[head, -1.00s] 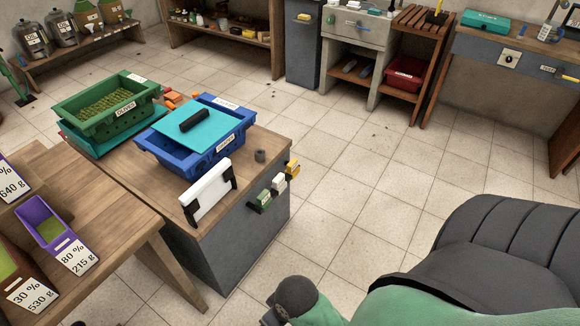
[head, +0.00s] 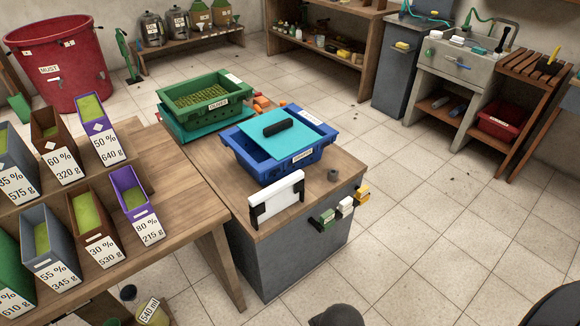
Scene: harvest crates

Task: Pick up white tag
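The three sit in a row on dark holders on the table's side. Neither of my grippers is in view. Only dark rounded parts, likely of my own arm, show at the bottom edge.
Labelled bins fill the left bench (head: 185,220). Floor to the right (head: 440,210) is clear.

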